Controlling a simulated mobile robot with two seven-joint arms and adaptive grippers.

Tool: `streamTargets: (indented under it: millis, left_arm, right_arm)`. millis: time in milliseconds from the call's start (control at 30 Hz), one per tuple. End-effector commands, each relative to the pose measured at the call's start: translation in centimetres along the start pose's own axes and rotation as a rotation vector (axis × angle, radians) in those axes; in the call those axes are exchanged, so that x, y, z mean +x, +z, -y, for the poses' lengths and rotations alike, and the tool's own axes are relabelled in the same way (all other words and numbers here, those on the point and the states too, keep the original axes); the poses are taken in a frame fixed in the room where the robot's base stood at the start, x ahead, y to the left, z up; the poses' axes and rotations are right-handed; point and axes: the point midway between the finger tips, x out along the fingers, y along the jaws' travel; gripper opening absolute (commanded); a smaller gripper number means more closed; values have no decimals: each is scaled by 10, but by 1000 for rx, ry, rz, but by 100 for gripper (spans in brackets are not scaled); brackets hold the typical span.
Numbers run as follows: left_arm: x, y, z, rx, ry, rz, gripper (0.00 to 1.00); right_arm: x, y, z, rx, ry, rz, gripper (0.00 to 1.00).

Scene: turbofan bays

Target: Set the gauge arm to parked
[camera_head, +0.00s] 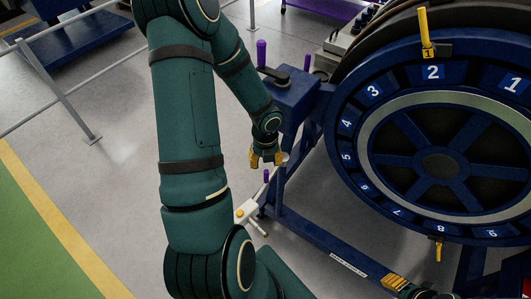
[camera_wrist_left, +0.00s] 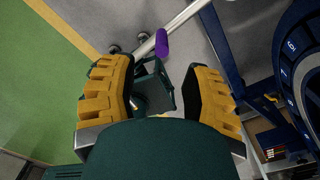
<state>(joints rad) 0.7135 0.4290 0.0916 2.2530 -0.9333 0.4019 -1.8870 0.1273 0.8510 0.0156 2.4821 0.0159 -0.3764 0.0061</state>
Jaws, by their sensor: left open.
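What looks like the gauge arm is a pale rod with a purple grip (camera_head: 266,176) and a cream block (camera_head: 246,211) with a yellow button at its lower end. It stands beside the blue stand, left of the numbered ring. The purple grip also shows in the left wrist view (camera_wrist_left: 162,43), on a pale bar beyond my fingertips. My left gripper (camera_head: 267,159) is open just above the purple grip, apart from it. Its yellow-padded fingers (camera_wrist_left: 160,95) are spread with no grip between them. What looks like my right gripper (camera_head: 397,284) shows partly at the bottom edge.
The blue numbered ring (camera_head: 345,123) fills the right, with a yellow handle (camera_head: 424,27) at its top. A blue box (camera_head: 290,92) with purple knobs stands close right of my left gripper. A grey railing (camera_head: 62,98) stands at left. Grey floor is open between.

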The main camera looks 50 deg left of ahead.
Motion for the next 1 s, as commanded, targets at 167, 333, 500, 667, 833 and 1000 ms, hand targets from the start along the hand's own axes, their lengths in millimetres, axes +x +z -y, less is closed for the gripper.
streamTargets:
  millis: [167,333,500,667,833,1000]
  left_arm:
    - [-26,0,0,-1,0,2,48]
    - [-37,0,-1,0,1,0,48]
    - [-39,-1,0,0,1,-2,48]
    - [-39,-1,0,1,0,-2,48]
    - [-39,-1,0,1,0,-2,48]
    - [-37,-2,2,-8,-4,-5,48]
  right_arm:
    - [0,0,0,0,0,0,47]
    - [0,0,0,0,0,0,47]
    - [0,0,0,0,0,0,47]
    - [0,0,0,0,0,0,47]
    - [0,0,0,0,0,0,47]
    - [0,0,0,0,0,0,47]
